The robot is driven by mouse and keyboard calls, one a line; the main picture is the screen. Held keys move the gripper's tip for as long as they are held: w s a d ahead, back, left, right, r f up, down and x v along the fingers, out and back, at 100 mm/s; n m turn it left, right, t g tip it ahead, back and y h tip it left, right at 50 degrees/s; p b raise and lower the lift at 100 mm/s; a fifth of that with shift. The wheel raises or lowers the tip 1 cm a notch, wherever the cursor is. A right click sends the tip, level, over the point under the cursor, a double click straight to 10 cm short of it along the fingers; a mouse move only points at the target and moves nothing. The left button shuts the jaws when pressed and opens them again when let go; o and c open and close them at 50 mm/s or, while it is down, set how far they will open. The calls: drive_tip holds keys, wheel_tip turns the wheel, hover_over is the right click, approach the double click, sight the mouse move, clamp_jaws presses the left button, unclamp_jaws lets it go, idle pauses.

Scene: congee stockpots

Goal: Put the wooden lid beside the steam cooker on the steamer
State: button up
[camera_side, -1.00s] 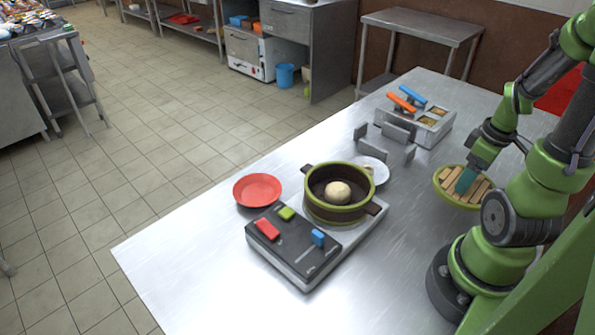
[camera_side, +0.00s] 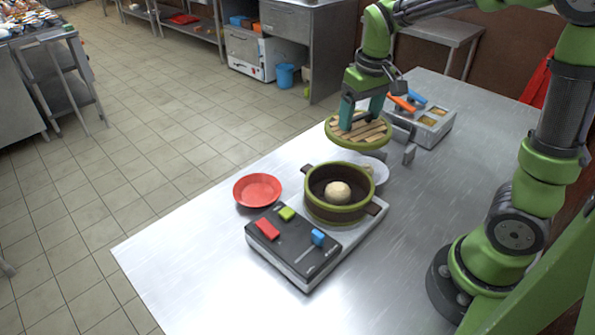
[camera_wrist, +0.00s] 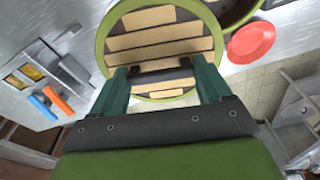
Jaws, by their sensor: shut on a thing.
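The round wooden lid (camera_side: 371,137) has a green rim and light slats; in the side view it hangs in the air above and behind the steamer. My gripper (camera_side: 359,122) is shut on the lid's handle, which its fingers mostly hide. The lid also fills the upper middle of the wrist view (camera_wrist: 160,18), between my fingers (camera_wrist: 163,82). The steamer (camera_side: 339,212) is a brown pot with green bands and side handles on the cooker (camera_side: 298,250). It is open on top, with a pale round bun (camera_side: 337,192) inside. Part of it shows at the wrist view's top edge (camera_wrist: 233,8).
A red plate (camera_side: 257,190) lies left of the steamer. A white plate (camera_side: 378,172) lies behind it, partly hidden. A metal tray with orange and blue handles (camera_side: 432,126) and a metal rack (camera_side: 408,152) stand at the back. The table's right side (camera_side: 455,185) is clear.

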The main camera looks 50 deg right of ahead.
drive_tip(key=w+a+n, duration=0.2)
drive_tip(key=a+n, duration=0.1)
drive_tip(key=a, duration=0.5)
drive_tip(key=s+a+r, duration=0.1)
drive_tip(key=s+a, duration=0.1)
drive_tip(key=s, duration=0.4)
drive_tip(key=shift+w+a+f, duration=0.1)
drive_tip(key=shift+f, duration=1.5)
drive_tip(key=shift+w+f, duration=0.1)
drive_tip(key=shift+f, duration=1.45)
drive_tip(key=shift+f, duration=0.55)
drive_tip(key=o, duration=1.1)
